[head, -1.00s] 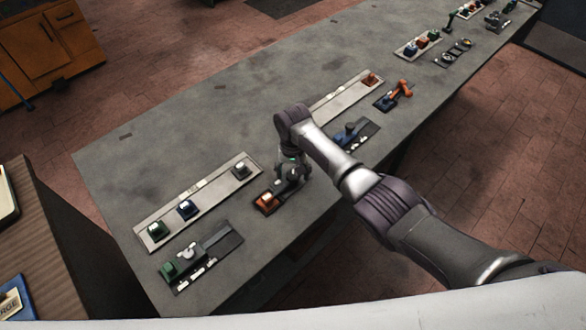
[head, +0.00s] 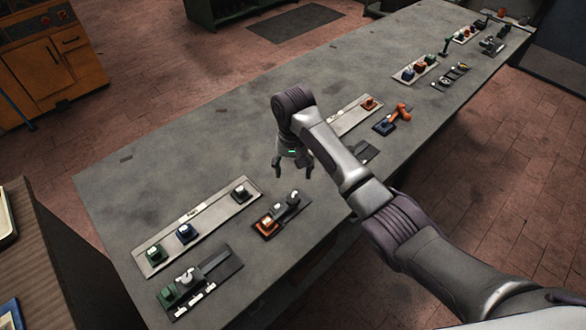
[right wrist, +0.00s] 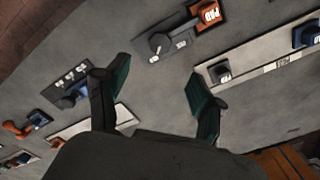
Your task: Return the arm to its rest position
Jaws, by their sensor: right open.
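My right arm reaches in from the lower right of the head view. Its gripper (head: 293,166) hangs above the long grey table (head: 180,150), pointing down, open and empty. In the right wrist view the two green-padded fingers (right wrist: 158,88) are spread wide with nothing between them. The press with the orange block (head: 266,224) stands below and left of the gripper in the head view, apart from it. It also shows at the top of the right wrist view (right wrist: 206,14). My left gripper does not show.
A light tray (head: 212,212) with green, blue and dark blocks lies on the near table. A press with a green block (head: 170,295) lies in front of it. An orange-levered press (head: 400,113) and more trays stand farther right. The table's left middle is clear.

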